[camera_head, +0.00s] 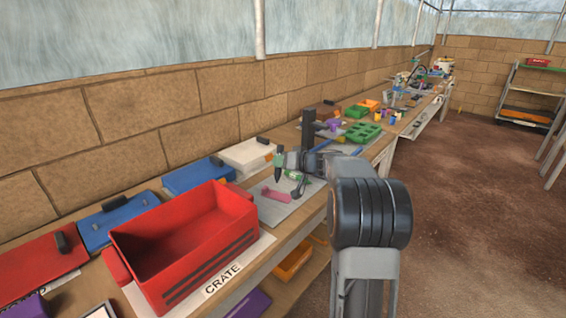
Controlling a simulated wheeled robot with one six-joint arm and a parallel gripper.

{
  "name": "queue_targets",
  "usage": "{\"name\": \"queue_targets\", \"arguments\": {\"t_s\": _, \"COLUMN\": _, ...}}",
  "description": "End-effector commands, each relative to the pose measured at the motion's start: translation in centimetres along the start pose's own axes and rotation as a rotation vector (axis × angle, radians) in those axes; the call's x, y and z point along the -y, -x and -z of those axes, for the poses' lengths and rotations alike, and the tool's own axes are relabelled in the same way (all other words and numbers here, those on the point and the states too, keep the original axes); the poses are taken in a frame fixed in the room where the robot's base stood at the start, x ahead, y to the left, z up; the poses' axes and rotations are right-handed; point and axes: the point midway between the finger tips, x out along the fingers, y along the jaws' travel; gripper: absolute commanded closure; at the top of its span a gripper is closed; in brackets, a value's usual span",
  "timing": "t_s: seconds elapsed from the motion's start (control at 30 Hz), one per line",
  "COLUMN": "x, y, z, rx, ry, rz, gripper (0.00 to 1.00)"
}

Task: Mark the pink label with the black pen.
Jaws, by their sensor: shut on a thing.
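The pink label (276,195) lies on a grey mat (272,212) on the long workbench, right of the red crate. My gripper (282,160) is above the far side of the mat, behind the label in the picture. It is shut on a dark, upright, slim thing with some green on it, which I take for the black pen (279,173). The pen's lower end points down, and it looks apart from the label. The fingertips are small and partly hidden by my arm.
A red crate (185,240) stands at the front, by a sign reading CRATE (222,279). A small green and dark item (294,177) is close right of the pen. A cream box (247,154) and blue case (197,176) line the wall. A dark post (308,128) rises behind my gripper.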

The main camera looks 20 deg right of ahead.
Motion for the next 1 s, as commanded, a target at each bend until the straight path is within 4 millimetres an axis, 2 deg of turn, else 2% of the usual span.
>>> {"name": "queue_targets", "arguments": {"t_s": 0.7, "x": -3.7, "y": -1.6, "z": -5.4, "rx": -0.005, "ry": -0.005, "rz": -0.009, "gripper": 0.98}}
{"name": "queue_targets", "arguments": {"t_s": 1.0, "x": -5.2, "y": -1.2, "z": -4.7, "rx": -0.003, "ry": -0.005, "rz": -0.006, "gripper": 0.98}}
